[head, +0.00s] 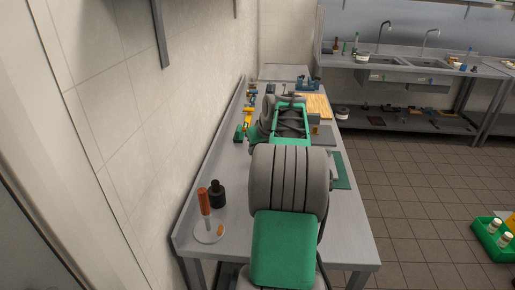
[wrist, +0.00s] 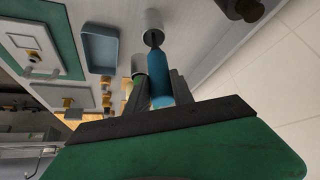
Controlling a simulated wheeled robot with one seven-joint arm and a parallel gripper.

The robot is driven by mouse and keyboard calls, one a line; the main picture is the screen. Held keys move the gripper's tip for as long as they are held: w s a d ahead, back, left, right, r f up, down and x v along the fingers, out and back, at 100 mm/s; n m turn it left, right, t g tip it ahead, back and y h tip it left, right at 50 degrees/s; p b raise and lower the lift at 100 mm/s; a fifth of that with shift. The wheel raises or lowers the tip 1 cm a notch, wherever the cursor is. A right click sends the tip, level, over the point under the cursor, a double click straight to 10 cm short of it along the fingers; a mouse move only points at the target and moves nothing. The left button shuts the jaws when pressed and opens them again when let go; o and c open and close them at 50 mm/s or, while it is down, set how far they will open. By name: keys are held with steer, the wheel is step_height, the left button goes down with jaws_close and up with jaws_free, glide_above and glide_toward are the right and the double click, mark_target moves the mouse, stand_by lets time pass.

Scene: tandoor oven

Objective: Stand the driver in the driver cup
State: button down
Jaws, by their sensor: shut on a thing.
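My gripper (wrist: 157,82) is shut on the driver in the wrist view. The driver (wrist: 161,90) has a blue handle between the two dark fingers and a dark shaft pointing away from the gripper. The shaft end lies at the mouth of a pale grey cup (wrist: 152,20); I cannot tell whether it is inside or only in front of it. A second pale cylinder (wrist: 139,64) with something green at its end shows beside the left finger; I cannot tell which is the driver cup. In the head view my arm hides the gripper and the driver.
A blue tray (wrist: 100,48) and a green mat (wrist: 65,17) lie beside the cups. The long bench (head: 345,237) runs along the wall. A black bottle (head: 217,194) and an orange-handled thing (head: 205,201) on a round base stand at its near left. A wooden board (head: 317,104) lies farther back.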

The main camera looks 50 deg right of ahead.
steer(key=shift+f, duration=0.1)
stand_by(0.5)
steer(key=shift+f+b, duration=0.5)
steer(key=shift+f, duration=0.3)
steer(key=shift+f+b, duration=0.55)
steer(key=shift+b, duration=0.05)
steer(key=shift+f, duration=0.1)
stand_by(0.8)
steer(key=shift+f+b, duration=0.65)
steer(key=shift+b, duration=0.05)
steer(key=c, duration=1)
jaws_free()
steer(key=shift+o, duration=0.2)
